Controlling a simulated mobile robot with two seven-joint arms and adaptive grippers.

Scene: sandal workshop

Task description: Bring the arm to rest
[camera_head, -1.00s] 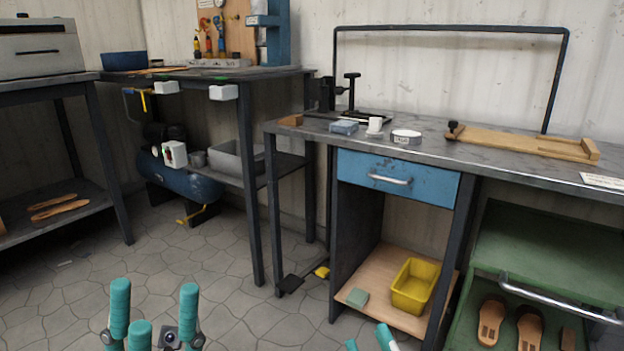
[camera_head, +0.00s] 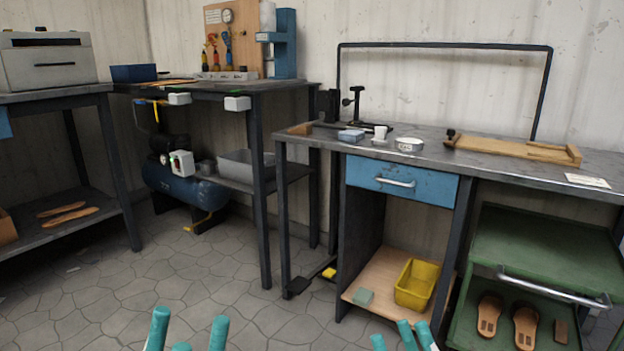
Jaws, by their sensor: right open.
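My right gripper (camera_head: 404,338) shows at the bottom edge, right of the middle, as several teal fingers. Its tips stand apart and nothing is seen between them. My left gripper (camera_head: 189,331) shows at the bottom edge, left of the middle. Its teal fingertips are spread with only floor behind them. Both grippers are in front of the benches, over the floor, touching nothing visible. Their palms and both arms are cut off below the picture.
A workbench (camera_head: 490,172) with a blue drawer (camera_head: 400,184) stands at right, a green cart (camera_head: 540,250) below it. A yellow bin (camera_head: 415,284) sits on its low shelf. A blue compressor (camera_head: 185,188) is under the back bench. The tiled floor (camera_head: 150,280) in front is open.

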